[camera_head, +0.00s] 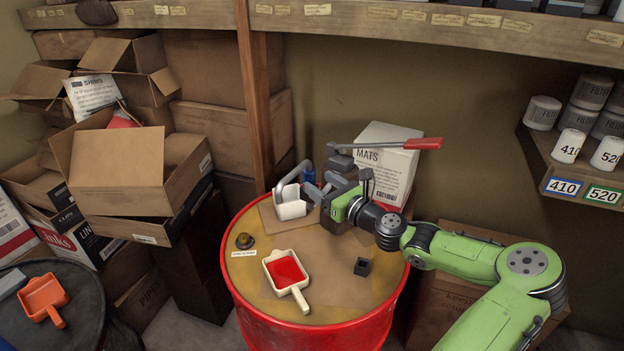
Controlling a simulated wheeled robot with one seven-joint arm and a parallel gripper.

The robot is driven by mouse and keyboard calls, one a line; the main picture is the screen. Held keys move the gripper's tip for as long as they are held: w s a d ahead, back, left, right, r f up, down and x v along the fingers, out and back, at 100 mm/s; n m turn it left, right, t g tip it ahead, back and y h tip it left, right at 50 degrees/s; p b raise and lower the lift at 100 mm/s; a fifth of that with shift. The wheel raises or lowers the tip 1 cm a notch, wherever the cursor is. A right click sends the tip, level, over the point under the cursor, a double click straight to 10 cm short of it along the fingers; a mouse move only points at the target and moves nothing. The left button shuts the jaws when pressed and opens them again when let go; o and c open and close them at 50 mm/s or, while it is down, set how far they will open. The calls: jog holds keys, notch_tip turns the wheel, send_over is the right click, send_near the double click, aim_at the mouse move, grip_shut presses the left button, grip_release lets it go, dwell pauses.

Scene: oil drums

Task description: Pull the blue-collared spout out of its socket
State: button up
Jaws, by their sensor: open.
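A blue collar (308,174) shows at the back of the red drum's top, beside a bent grey spout (289,177). The spout's outer end curves down near a white container (291,210). My gripper (319,187) is open, with its grey fingers pointing left, close to the blue collar. I cannot tell whether the fingers touch the collar or stand around it. The socket is hidden behind the fingers and the white container.
Cardboard boxes (120,170) crowd the left.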

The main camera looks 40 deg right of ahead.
aim_at(311, 167)
jog(key=w, duration=0.5)
jog(key=shift+a, duration=0.1)
grip_shut()
notch_tip(311, 167, up, 3)
jog(key=p, duration=0.4)
dwell(0.5)
jog(key=shift+r+p, duration=0.1)
jog(key=shift+p, duration=0.5)
